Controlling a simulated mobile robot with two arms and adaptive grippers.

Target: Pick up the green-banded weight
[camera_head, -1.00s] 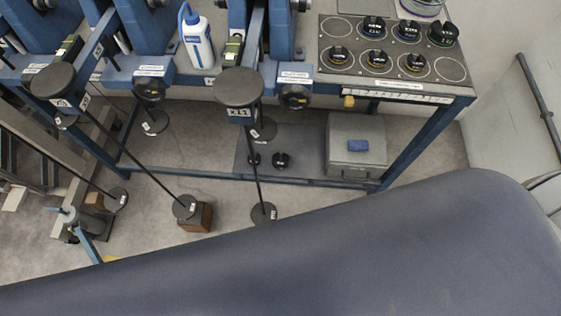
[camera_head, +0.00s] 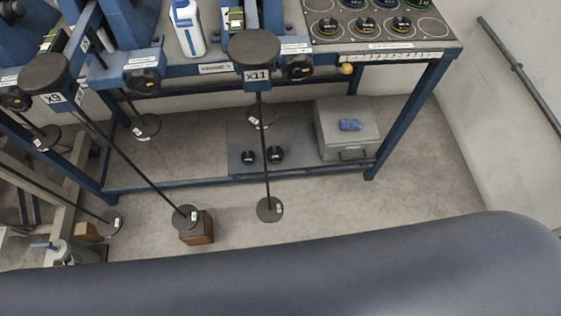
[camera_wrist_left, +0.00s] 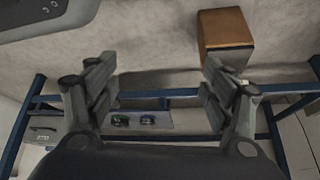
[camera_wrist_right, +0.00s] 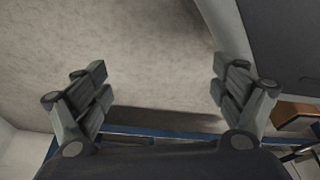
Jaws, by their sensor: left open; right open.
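Two small dark weights stand on the lower shelf of the blue bench in the head view, a left one (camera_head: 248,157) and a right one (camera_head: 275,155); no band colour is clear there. In the left wrist view, one of two small weights shows a greenish tint (camera_wrist_left: 120,121), beside a bluish one (camera_wrist_left: 148,119). On the bench-top tray (camera_head: 440,30), a weight cut by the top edge shows some green (camera_head: 418,3). My left gripper (camera_wrist_left: 160,85) and right gripper (camera_wrist_right: 165,90) are open and empty, apart from any weight. Neither shows in the head view.
Rods with dark discs (camera_head: 270,209) hang before the bench, one at a brown block (camera_head: 198,230). A bench leg (camera_head: 405,120) stands at right. Floor (camera_head: 330,195) is clear there.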

